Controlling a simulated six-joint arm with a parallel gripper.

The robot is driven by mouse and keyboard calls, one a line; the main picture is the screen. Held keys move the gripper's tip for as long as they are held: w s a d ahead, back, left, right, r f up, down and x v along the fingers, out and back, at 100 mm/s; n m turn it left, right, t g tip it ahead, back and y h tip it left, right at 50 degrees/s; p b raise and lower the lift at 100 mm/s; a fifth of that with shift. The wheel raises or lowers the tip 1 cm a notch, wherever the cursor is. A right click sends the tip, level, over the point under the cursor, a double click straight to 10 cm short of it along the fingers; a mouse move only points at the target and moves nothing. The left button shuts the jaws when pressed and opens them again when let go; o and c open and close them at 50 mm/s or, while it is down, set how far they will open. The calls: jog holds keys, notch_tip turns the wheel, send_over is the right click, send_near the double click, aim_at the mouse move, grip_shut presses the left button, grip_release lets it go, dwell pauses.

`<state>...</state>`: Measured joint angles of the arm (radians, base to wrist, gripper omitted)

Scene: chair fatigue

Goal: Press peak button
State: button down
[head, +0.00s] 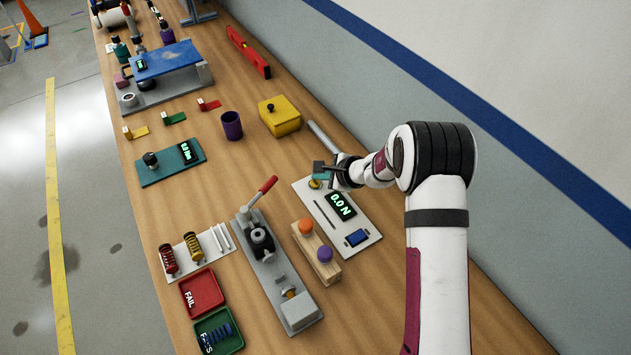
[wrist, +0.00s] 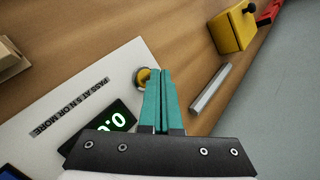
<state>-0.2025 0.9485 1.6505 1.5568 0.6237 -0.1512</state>
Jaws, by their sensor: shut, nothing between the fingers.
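A white force-gauge plate (head: 338,222) lies on the bench, with a green-lit display (head: 341,206) reading 0.0 N. A blue square button-like part (head: 357,238) sits at its near end; it also shows at the lower left edge of the wrist view (wrist: 12,173). A round yellow-brass part (head: 315,184) sits at the far end, and in the wrist view (wrist: 143,78) it is just left of my fingertips. No "peak" label is legible. My gripper (head: 318,176) is shut and empty, its teal fingers (wrist: 164,72) over the far end of the plate; contact cannot be told.
A grey bar (wrist: 210,88) lies right of my fingers. A yellow box (head: 280,117) stands behind it. A wooden block with orange and purple knobs (head: 318,258) and a red-handled lever press (head: 268,262) stand left of the plate. The wall borders the bench at right.

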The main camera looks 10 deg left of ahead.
aim_at(320, 185)
jog(key=shift+r, duration=2.5)
jog(key=s+d+r+n+g, duration=0.2)
jog(key=s+d+r+n, duration=0.15)
jog(key=s+r, duration=0.45)
jog(key=s+d+r+n+g, duration=0.1)
jog(key=s+d+r+n, duration=0.25)
jog(key=s+r, duration=0.5)
jog(key=s+d+f+n+h, duration=0.1)
jog(key=s+d+h, duration=0.1)
jog(key=s+d, duration=0.2)
jog(key=s+d+n+g+h, duration=0.1)
jog(key=s+d+h, duration=0.1)
jog(key=s, duration=0.8)
jog(key=s+d+f+n+g+h, duration=0.1)
jog(key=s+d, duration=0.4)
jog(key=s, duration=0.3)
jog(key=shift+d+f+h, duration=0.3)
jog(key=shift+d+h, duration=0.05)
jog(key=shift+h, duration=0.05)
jog(key=shift+w, duration=0.1)
